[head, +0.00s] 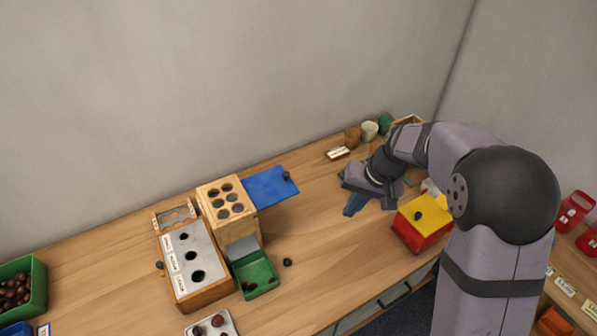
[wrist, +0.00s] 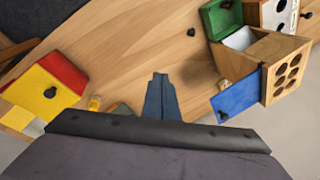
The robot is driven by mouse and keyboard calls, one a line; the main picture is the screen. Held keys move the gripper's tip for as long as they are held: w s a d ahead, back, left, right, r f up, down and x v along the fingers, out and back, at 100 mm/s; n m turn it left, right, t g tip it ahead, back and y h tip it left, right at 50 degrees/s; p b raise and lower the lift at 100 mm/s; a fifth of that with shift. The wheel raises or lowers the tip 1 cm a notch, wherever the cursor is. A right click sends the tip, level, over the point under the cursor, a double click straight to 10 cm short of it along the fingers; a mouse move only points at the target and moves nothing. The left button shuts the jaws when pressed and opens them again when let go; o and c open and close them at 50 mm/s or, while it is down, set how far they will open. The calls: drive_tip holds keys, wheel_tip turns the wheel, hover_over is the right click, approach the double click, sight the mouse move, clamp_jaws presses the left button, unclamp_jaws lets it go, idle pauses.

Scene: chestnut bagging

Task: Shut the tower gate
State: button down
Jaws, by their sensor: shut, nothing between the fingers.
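The wooden tower (head: 236,226) with several round holes in its top stands left of centre in the head view. Its blue gate (head: 265,187), a flat panel with a dark knob (head: 286,175), sticks out to the right from the tower's upper part. In the wrist view the tower (wrist: 286,53) is at the right, with the gate (wrist: 237,97) extending from it and the knob (wrist: 223,115) near its outer end. My gripper (head: 350,211) is shut and empty, to the right of the gate and apart from it. Its blue fingers also show in the wrist view (wrist: 160,77).
A green tray (head: 240,268) sits before the tower, with a dark chestnut-like piece (head: 287,262) beside it. A sorting box (head: 180,247) stands left. A red box with a yellow lid (head: 428,211) is close to my arm. Bare table lies between gripper and tower.

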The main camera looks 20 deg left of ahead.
drive_tip(key=w+a+r+n+t+y, duration=0.1)
drive_tip(key=w+a+r+n+y, duration=0.2)
drive_tip(key=w+a+r, duration=0.4)
drive_tip(key=shift+r+t, duration=0.3)
drive_tip(key=shift+r, duration=1.3)
drive_tip(key=shift+w+a+f, duration=0.1)
drive_tip(key=a+f+p, duration=0.6)
drive_tip(key=a+f, duration=0.2)
drive_tip(key=f, duration=0.1)
drive_tip(key=shift+w+a, duration=0.35)
drive_tip(key=shift+w, duration=0.05)
